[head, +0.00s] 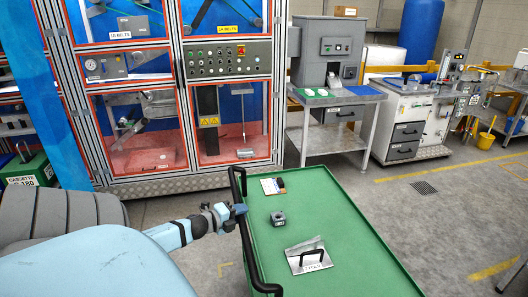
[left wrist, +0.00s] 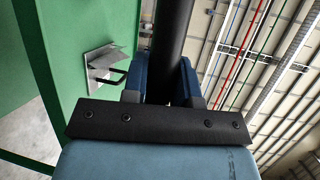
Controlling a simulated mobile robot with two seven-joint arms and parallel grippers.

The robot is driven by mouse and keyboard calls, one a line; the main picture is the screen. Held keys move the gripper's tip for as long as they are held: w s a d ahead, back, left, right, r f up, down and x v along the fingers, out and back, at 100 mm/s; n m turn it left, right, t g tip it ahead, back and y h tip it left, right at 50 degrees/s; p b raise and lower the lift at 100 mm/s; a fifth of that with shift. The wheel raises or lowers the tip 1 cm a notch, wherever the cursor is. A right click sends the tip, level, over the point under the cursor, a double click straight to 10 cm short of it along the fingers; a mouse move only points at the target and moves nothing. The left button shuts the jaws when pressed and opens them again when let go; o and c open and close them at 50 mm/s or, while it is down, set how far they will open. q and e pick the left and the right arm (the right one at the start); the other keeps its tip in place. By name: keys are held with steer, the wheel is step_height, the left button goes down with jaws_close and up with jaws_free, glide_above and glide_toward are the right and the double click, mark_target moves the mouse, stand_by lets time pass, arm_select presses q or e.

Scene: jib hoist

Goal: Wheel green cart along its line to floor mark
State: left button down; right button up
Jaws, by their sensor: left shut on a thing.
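The green cart (head: 340,215) stands in front of me, its flat top bounded by a low rim. Its black push handle (head: 247,245) runs along the left side. My left gripper (head: 238,209) is shut on the handle's bar, near its far part. In the left wrist view the black bar (left wrist: 173,40) passes between the blue fingers of my left gripper (left wrist: 174,80), with the green cart (left wrist: 60,45) on the left. A faint yellow corner mark (head: 226,266) is on the floor left of the cart. My right gripper is not in view.
On the cart lie a grey block (head: 278,218), a metal piece with a black handle (head: 308,256) and a small card (head: 270,186). A red-framed machine cabinet (head: 180,90) and a grey table (head: 330,138) stand behind. Yellow floor lines (head: 415,171) and open floor lie to the right.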

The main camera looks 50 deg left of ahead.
arm_select(q)
steer(key=s+a, duration=0.8)
steer(key=a, duration=0.2)
steer(key=shift+s+a+p, duration=0.2)
steer(key=shift+s+p, duration=0.05)
steer(key=shift+p, duration=0.05)
steer(key=c, duration=0.9)
jaws_free()
steer(key=s+r+b, duration=0.1)
steer(key=s+r, duration=0.1)
steer(key=s, duration=1.1)
steer(key=shift+s+r, duration=0.2)
steer(key=shift+s, duration=0.05)
